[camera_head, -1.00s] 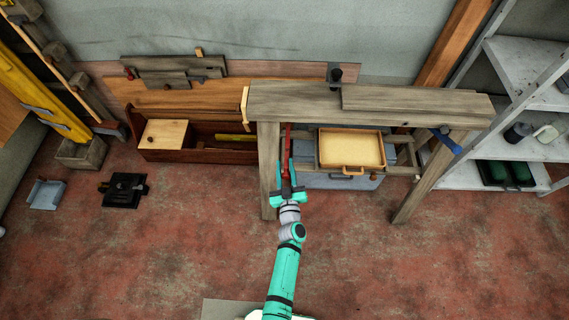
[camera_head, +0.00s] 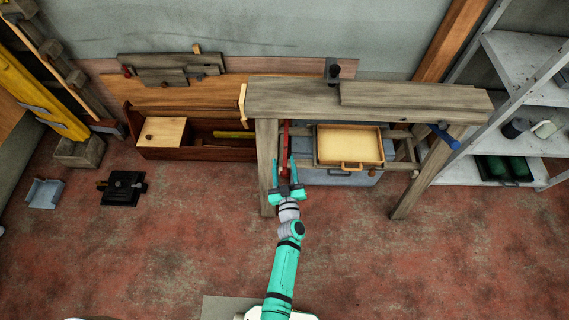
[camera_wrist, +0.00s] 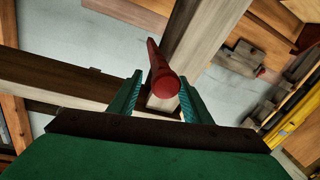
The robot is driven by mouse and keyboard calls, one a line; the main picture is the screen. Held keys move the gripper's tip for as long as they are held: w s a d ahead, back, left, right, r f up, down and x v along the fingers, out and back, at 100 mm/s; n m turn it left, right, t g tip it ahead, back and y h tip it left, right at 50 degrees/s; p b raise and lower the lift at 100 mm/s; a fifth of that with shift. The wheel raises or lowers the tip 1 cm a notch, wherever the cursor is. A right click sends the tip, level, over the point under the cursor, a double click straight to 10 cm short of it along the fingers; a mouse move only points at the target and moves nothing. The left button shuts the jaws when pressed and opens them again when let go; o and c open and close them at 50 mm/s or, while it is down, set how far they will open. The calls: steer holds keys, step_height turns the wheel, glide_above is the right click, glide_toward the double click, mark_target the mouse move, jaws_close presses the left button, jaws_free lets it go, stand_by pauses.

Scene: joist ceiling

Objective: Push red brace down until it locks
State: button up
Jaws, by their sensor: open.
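The red brace (camera_head: 286,146) is a slim bar hanging below the left part of the wooden workbench (camera_head: 290,100), beside its left leg. In the wrist view, the red brace (camera_wrist: 160,72) points toward the camera, its rounded end close to my gripper. My gripper (camera_head: 286,163) is open under the bench's front edge, with one finger on each side of the brace's lower part. In the wrist view, my gripper (camera_wrist: 160,88) has the brace between its fingers, with gaps visible beside it. I cannot tell whether either finger touches it.
A tan drawer (camera_head: 349,146) sits under the bench, right of the brace. The bench's left leg (camera_head: 267,170) stands close to my gripper. A blue-handled clamp (camera_head: 446,138) is at the right. A wooden toolbox (camera_head: 190,140) stands behind left. The front floor is clear.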

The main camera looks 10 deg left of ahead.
steer(key=v, duration=1)
steer(key=shift+s+d, duration=0.15)
steer(key=s+f+m+g+h, duration=0.2)
steer(key=s+m+g+h, duration=0.15)
steer(key=s, duration=1.45)
steer(key=s+d+r, duration=0.1)
steer(key=s+r, duration=0.2)
steer(key=r, duration=0.4)
steer(key=s+d+r+m+t, duration=0.1)
steer(key=s+d+r, duration=0.1)
steer(key=s+r, duration=0.2)
steer(key=s+d+r+m+h, duration=0.1)
steer(key=s+r, duration=0.3)
steer(key=r, duration=0.6)
steer(key=shift+d+r, duration=0.35)
steer(key=shift+d, duration=0.3)
steer(key=shift+t, duration=0.25)
steer(key=shift+c, duration=0.5)
